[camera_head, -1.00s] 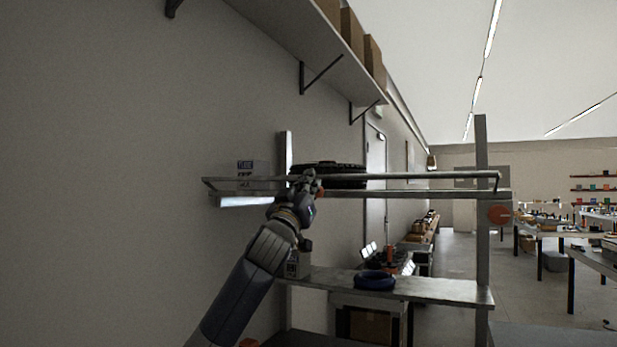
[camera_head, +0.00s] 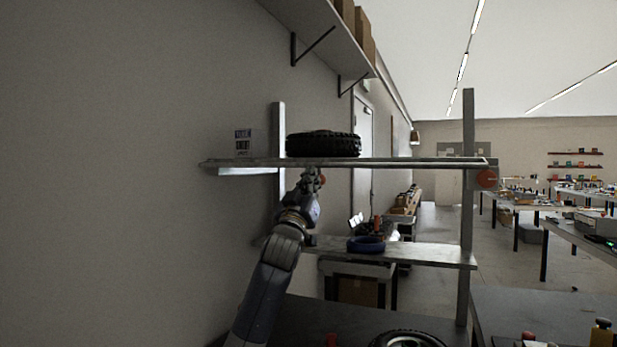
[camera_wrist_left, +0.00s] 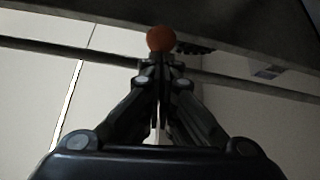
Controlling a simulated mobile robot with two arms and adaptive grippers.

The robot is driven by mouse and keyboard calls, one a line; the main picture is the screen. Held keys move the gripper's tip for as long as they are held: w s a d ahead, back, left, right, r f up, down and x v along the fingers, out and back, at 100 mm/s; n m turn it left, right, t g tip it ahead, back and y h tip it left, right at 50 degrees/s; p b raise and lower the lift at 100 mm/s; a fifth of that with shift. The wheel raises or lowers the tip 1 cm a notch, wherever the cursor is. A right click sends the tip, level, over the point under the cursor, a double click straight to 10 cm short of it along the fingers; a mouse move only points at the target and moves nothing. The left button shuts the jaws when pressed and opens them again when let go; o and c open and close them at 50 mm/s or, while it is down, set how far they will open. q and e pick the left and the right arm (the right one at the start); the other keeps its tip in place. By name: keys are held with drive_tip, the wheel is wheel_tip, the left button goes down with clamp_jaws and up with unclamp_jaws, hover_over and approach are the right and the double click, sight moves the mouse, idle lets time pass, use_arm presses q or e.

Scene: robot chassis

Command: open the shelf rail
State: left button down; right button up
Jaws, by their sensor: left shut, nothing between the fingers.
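The shelf rail (camera_head: 420,159) is a long thin metal bar along the front of the upper shelf board (camera_head: 240,163). It lies about level with the board's front edge, and I cannot clearly separate the two. My left gripper (camera_head: 314,177) is just below the board's front edge, left of the middle. Its fingers are shut and empty. A small orange-red knob (camera_head: 323,179) shows at the fingertips, and it also shows as a ball just beyond them in the left wrist view (camera_wrist_left: 160,39). Another orange knob (camera_head: 487,178) is at the right post. My right gripper is not in view.
A blue ring (camera_head: 366,244) lies on the lower shelf (camera_head: 425,254). The wall (camera_head: 130,150) is close on the left. A dark table with a wheel (camera_head: 408,340) is in front.

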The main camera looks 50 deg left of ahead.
use_arm(q)
drive_tip(key=shift+w+a+f, duration=0.15)
drive_tip(key=shift+w+f, duration=0.1)
drive_tip(key=shift+f, duration=0.3)
drive_tip(key=v, duration=1.2)
drive_tip(key=shift+r, duration=0.2)
drive_tip(key=shift+s, duration=0.1)
